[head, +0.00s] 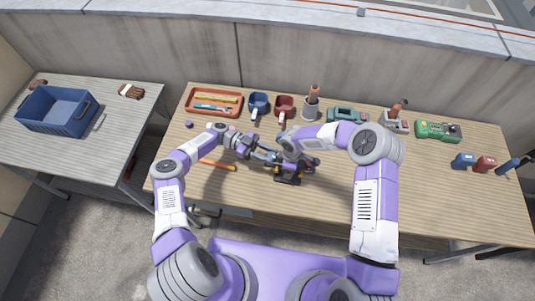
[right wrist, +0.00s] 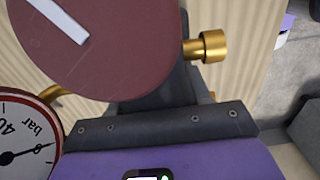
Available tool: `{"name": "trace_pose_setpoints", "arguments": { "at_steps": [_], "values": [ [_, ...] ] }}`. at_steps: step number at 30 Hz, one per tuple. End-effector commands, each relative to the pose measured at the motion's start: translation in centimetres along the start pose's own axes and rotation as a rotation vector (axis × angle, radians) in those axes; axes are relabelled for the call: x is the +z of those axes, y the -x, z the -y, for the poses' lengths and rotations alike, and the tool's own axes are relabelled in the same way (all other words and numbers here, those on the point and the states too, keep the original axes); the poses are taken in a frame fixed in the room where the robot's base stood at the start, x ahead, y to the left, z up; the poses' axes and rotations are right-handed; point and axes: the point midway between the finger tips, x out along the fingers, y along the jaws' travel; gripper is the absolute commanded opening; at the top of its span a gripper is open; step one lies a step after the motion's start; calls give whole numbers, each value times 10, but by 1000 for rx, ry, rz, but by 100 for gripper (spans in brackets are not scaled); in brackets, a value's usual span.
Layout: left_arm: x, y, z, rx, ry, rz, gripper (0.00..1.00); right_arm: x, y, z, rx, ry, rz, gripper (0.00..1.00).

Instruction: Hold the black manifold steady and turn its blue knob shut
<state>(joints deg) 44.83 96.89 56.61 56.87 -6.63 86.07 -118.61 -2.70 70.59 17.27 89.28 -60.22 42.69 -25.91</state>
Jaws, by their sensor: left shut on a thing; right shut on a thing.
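The black manifold (head: 288,180) stands low on the main table, in front of my body, partly covered by my grippers. My left gripper (head: 264,154) is shut on the manifold's left side. My right gripper (head: 289,150) reaches down over its top and is shut, with its grip mostly hidden. In the right wrist view, a dark red round knob (right wrist: 100,40) with a white line fills the upper left and covers part of the gripper. A brass fitting (right wrist: 207,47) and a pressure gauge (right wrist: 25,140) marked bar show beside it. The blue knob is not clearly visible.
An orange-handled tool (head: 217,165) lies left of the manifold. An orange tray (head: 214,102), blue and red cups, and green devices (head: 438,131) line the back. Small blue and red items stand at right. A blue crate (head: 55,110) sits on the side table. The table's right middle is clear.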

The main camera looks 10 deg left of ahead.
Motion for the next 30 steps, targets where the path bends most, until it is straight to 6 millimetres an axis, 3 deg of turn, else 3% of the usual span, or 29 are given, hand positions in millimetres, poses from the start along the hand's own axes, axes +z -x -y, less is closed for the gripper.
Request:
{"name": "trace_pose_setpoints", "arguments": {
  "at_steps": [8,9,13,23,30],
  "values": [
    [1,1,0,0,-1,5,7,0,1,0,1,2,0,0],
    [1,1,0,0,-1,5,42,0,1,0,1,2,0,0],
    [1,1,0,0,-1,4,61,0,1,0,1,2,0,0],
    [0,2,0,0,0,2,63,0,1,0,1,1,-1,0],
    [0,29,1,-4,-1,4,63,0,1,0,1,0,-1,0]
  ]
}}
